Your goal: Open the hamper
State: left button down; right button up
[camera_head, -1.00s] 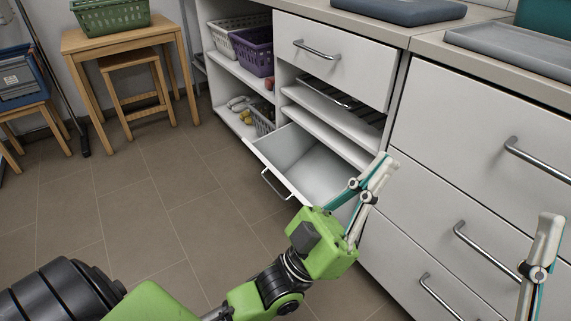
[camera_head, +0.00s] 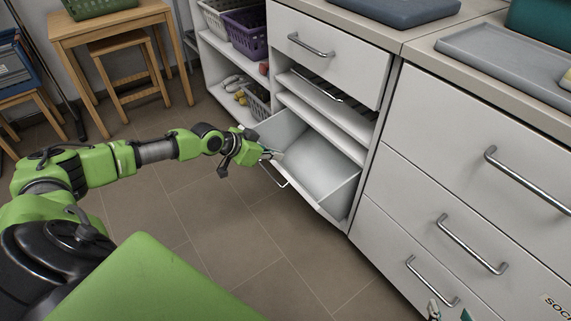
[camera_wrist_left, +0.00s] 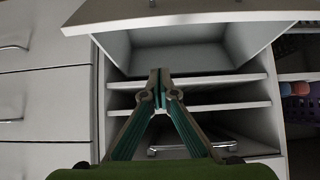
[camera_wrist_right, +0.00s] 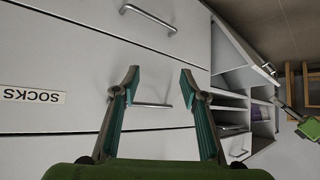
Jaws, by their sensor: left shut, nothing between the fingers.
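The hamper (camera_head: 318,164) is a white tilt-out bin low in the white cabinet. Its front leans outward and its inside shows; it also shows in the left wrist view (camera_wrist_left: 185,45). A metal bar handle (camera_head: 272,174) is on its front. My left gripper (camera_head: 276,155) is at the hamper's upper front edge, its fingertips together and empty; whether they touch the edge I cannot tell. In the left wrist view, the shut fingers (camera_wrist_left: 160,74) point at the hamper opening. My right gripper (camera_wrist_right: 158,72) is open and empty, before the drawer fronts to the right.
A drawer (camera_head: 330,54) above the hamper stands slightly out, over shelves (camera_head: 325,118). Drawers with bar handles (camera_head: 470,245) fill the right side. Baskets (camera_head: 245,32) sit on the left shelves. A wooden table (camera_head: 110,22) and stool stand at the back left. The floor (camera_head: 225,215) is open.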

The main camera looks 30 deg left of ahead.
pick_arm(q)
jog(key=b, duration=0.3)
send_over(285, 174)
jog(key=w, duration=0.2)
jog(key=f, duration=0.3)
jog(key=d+f, duration=0.1)
jog(key=f, duration=0.1)
jog(key=shift+f, duration=0.15)
jog(key=shift+b+x, duration=0.45)
jog(key=shift+x, duration=0.7)
jog(key=s, duration=0.1)
jog(key=s+a+f, duration=0.1)
jog(key=s, duration=0.1)
jog(key=shift+a+f, duration=0.15)
jog(key=shift+f, duration=0.15)
jog(key=shift+s+f, duration=0.15)
jog(key=shift+s, duration=0.05)
pick_arm(e)
jog(key=w+a+r+t+y, duration=0.1)
jog(key=r+t, duration=0.4)
jog(key=r, duration=0.5)
jog(key=w+a+r+t+y, duration=0.2)
jog(key=w+r+t, duration=0.3)
jog(key=r, duration=0.4)
jog(key=shift+w+a+r+t, duration=0.15)
jog(key=shift+a+r+t, duration=0.25)
jog(key=shift+a+t, duration=0.25)
pick_arm(q)
jog(key=shift+a, duration=0.1)
